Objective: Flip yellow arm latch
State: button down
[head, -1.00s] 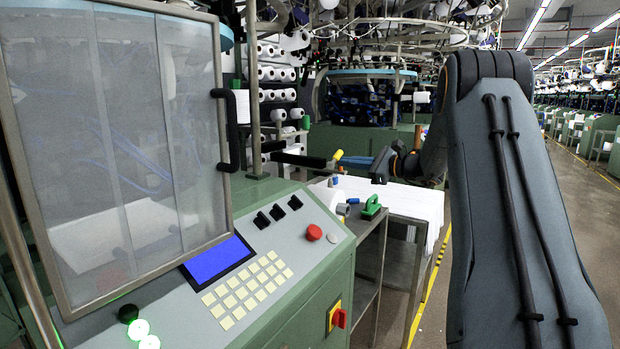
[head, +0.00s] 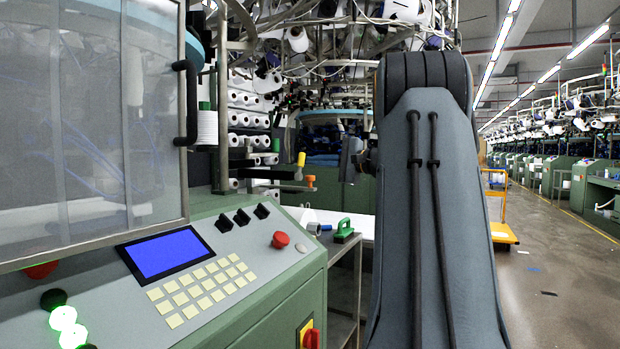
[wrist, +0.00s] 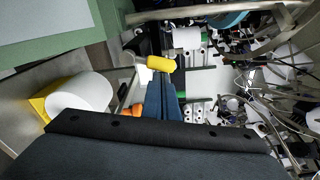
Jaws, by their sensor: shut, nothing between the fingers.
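The yellow arm latch (head: 301,159) stands nearly upright at the end of a dark bar beside the knitting machine in the head view. An orange-tipped piece (head: 310,181) is just below it. In the wrist view the yellow latch (wrist: 160,63) lies just beyond the tips of my gripper (wrist: 160,80), with the orange piece (wrist: 137,109) to their left. My gripper's blue fingers are together and empty. I cannot tell whether they touch the latch. In the head view my own arm hides most of the gripper.
A green control console (head: 240,270) with a blue screen, keypad and red button fills the lower left. A mesh door (head: 90,130) stands above it. A small table (head: 345,255) holds a green-handled tool (head: 344,231). The aisle (head: 560,270) at right is open, with a yellow cart (head: 500,233).

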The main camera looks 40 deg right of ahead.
jog(key=shift+a+r+n+b, duration=0.15)
jog(key=shift+a+n+b, duration=0.1)
jog(key=shift+n+b, duration=0.5)
jog(key=shift+s, duration=0.1)
jog(key=s+d, duration=0.7)
jog(key=s, duration=0.2)
jog(key=shift+s+f, duration=0.15)
jog(key=shift+f, duration=0.1)
dwell(0.5)
